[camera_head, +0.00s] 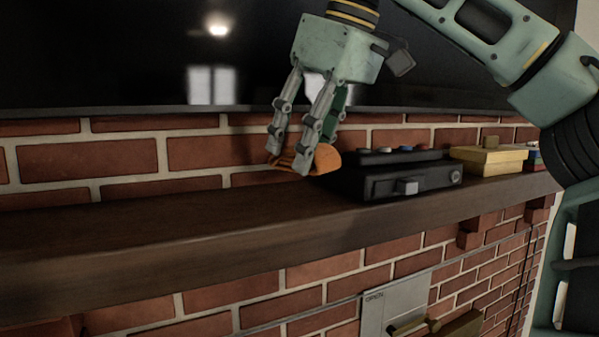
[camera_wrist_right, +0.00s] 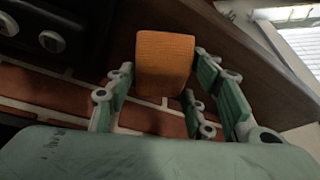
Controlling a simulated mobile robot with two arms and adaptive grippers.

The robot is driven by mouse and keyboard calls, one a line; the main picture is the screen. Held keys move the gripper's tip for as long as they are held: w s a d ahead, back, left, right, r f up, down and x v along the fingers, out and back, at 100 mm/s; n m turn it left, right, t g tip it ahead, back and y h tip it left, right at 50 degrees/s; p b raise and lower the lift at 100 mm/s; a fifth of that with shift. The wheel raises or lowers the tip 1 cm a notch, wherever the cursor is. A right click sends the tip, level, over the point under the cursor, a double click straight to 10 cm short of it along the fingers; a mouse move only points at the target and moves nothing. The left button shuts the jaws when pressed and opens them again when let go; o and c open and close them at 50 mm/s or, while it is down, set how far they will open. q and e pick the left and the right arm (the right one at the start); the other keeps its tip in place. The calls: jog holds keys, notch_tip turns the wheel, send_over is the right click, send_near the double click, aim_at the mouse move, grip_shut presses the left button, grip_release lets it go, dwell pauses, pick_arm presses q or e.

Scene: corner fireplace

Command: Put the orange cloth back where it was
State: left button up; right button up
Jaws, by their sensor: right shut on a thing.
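The orange cloth (camera_head: 326,159) shows in the head view at the fingertips of my right gripper (camera_head: 288,166), just above or on the dark wooden mantel (camera_head: 150,232). In the right wrist view the cloth (camera_wrist_right: 165,62) is a small folded orange piece between the fingers of my right gripper (camera_wrist_right: 163,88). The gripper is shut on it and points down. It is just left of the black box-like device. I cannot tell whether the cloth touches the mantel. My left gripper is in neither view.
The black device (camera_head: 410,180) with knobs stands on the mantel right of the cloth. A yellow box (camera_head: 489,160) stands farther right. A large dark screen (camera_head: 130,55) hangs on the brick wall behind. The mantel's left part is clear. A grey panel (camera_head: 394,302) is below.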

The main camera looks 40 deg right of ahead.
jog(key=shift+w+a+f, duration=0.3)
jog(key=shift+w+f, duration=0.05)
jog(key=f, duration=0.3)
jog(key=shift+s, duration=0.25)
jog(key=shift+w+d+f, duration=0.15)
jog(key=shift+w+f, duration=0.05)
jog(key=shift+f, duration=0.3)
jog(key=shift+s+a+f, duration=0.1)
jog(key=shift+a, duration=0.1)
jog(key=o, duration=1.1)
jog(key=shift+d, duration=0.15)
